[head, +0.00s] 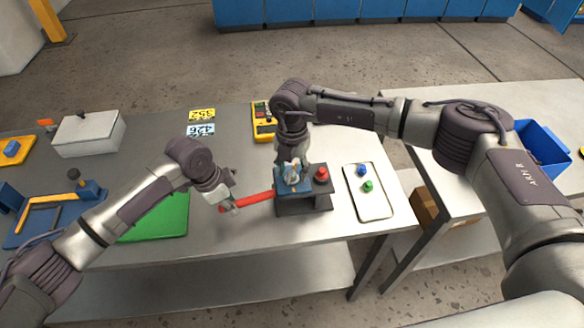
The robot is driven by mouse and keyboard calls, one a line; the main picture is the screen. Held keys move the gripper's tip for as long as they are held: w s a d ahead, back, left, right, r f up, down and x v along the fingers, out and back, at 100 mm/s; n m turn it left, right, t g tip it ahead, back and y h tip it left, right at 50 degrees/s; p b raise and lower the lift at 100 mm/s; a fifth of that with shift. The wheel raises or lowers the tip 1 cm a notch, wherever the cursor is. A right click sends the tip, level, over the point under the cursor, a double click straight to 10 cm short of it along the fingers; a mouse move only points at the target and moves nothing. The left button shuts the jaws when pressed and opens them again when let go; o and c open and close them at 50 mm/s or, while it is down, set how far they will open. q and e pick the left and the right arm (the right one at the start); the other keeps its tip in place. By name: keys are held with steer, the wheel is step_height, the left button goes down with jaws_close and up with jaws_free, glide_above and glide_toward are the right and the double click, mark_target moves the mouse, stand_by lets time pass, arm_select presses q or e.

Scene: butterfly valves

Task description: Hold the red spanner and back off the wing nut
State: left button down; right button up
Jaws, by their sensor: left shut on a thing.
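The red spanner (256,197) reaches from my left gripper to the left side of a small dark fixture (304,206). My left gripper (229,205) is shut on the spanner's outer end. The fixture has a blue part on top and stands near the table's front edge. My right gripper (293,174) points down right over the blue part. Its fingers are small and partly hidden, so I cannot tell whether they are open or touching anything. I cannot make out the wing nut; the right gripper covers that spot.
A red knob (321,173) sits on the fixture's right side. A white tray (367,204) with a blue and a green piece lies to the right. A green mat (160,222) lies to the left. A yellow device (262,125) and number cards (201,129) are behind.

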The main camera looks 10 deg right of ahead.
step_height(320, 180, up, 12)
stand_by(0.7)
arm_select(q)
steer(key=c, duration=1)
jaws_free()
steer(key=shift+c, duration=0.2)
steer(key=shift+r, duration=0.1)
arm_select(e)
steer(key=shift+r, duration=0.1)
arm_select(q)
step_height(320, 180, up, 7)
steer(key=p, duration=0.7)
arm_select(e)
step_height(320, 180, up, 7)
glide_above(292, 171)
steer(key=shift+r, duration=0.1)
steer(key=shift+w, duration=0.1)
